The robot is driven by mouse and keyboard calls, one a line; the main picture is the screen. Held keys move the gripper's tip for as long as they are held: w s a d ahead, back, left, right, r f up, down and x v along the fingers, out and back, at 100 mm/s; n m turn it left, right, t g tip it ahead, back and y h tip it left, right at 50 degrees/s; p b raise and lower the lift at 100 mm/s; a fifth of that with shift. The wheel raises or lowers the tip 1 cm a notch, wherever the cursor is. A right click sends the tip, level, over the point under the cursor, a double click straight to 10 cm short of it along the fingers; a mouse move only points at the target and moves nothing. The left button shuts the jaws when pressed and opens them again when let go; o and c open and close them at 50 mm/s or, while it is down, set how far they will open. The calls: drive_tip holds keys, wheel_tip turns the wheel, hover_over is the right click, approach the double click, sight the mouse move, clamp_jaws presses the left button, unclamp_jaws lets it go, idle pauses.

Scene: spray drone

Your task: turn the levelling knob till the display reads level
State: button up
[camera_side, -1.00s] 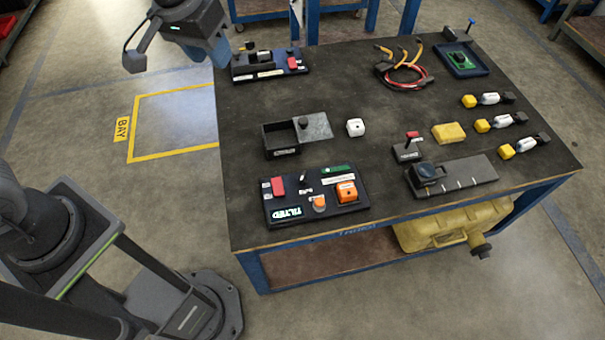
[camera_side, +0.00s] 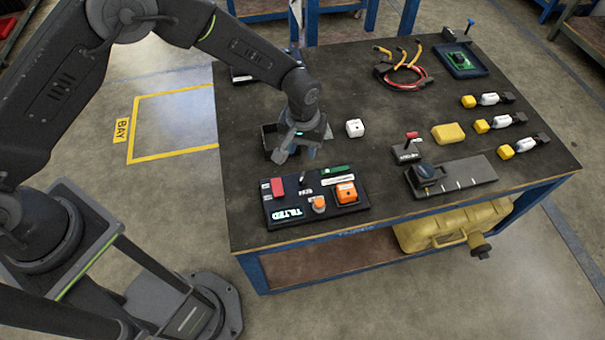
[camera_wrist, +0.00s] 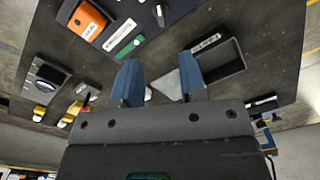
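The panel carries a red switch (camera_side: 277,187), a small upright black knob (camera_side: 303,179), an orange button (camera_side: 318,203) and an orange block (camera_side: 346,192). The labels are too small to read, so I cannot tell which part is the levelling knob. In the wrist view the black knob (camera_wrist: 159,14) and the orange block (camera_wrist: 88,20) show at the top. My gripper (camera_side: 296,154) is open and empty above the table, just behind the panel; its two fingers (camera_wrist: 158,75) stand apart.
Cables (camera_side: 405,73) lie at the back.

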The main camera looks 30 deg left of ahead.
sight(303, 176)
wheel_tip(303, 176, down, 12)
drive_tip(key=shift+f, duration=0.1)
drive_tip(key=shift+c, duration=0.3)
clamp_jaws()
